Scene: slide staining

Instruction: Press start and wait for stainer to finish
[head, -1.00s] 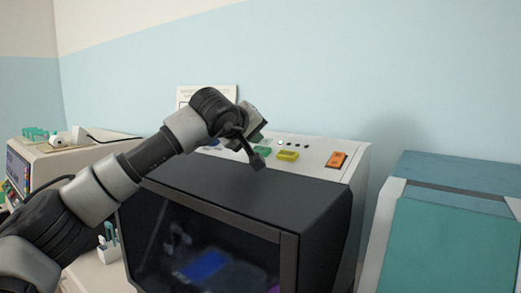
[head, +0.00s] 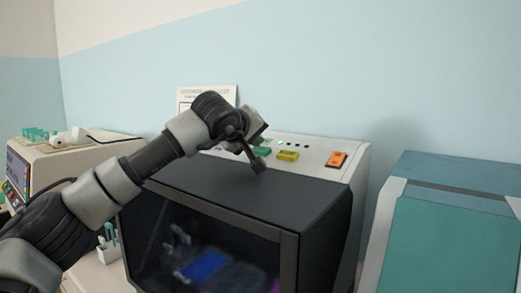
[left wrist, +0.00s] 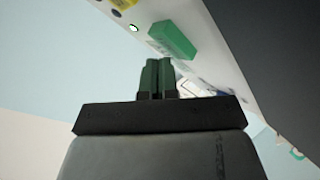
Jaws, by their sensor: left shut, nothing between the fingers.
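The stainer (head: 235,180) is a pale machine with a dark hood and a glass front. Its sloped top panel carries a green button (head: 262,151), a yellow button (head: 288,155), an orange button (head: 337,159) and a row of small lights. My left gripper (head: 254,123) is over the panel's left part, its fingertips hidden in the head view. In the left wrist view its green-tipped fingers (left wrist: 158,72) are together and empty. The green button (left wrist: 173,40) lies just beyond the fingertips there; I cannot tell whether they touch. A small green light (left wrist: 133,28) glows beside it. My right gripper is not in view.
A teal-lidded machine (head: 450,240) stands to the right. Another pale device (head: 60,160) with a screen and green items on top stands at the left. A notice (head: 190,95) is on the wall behind. Blurred blue objects show behind the stainer's glass.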

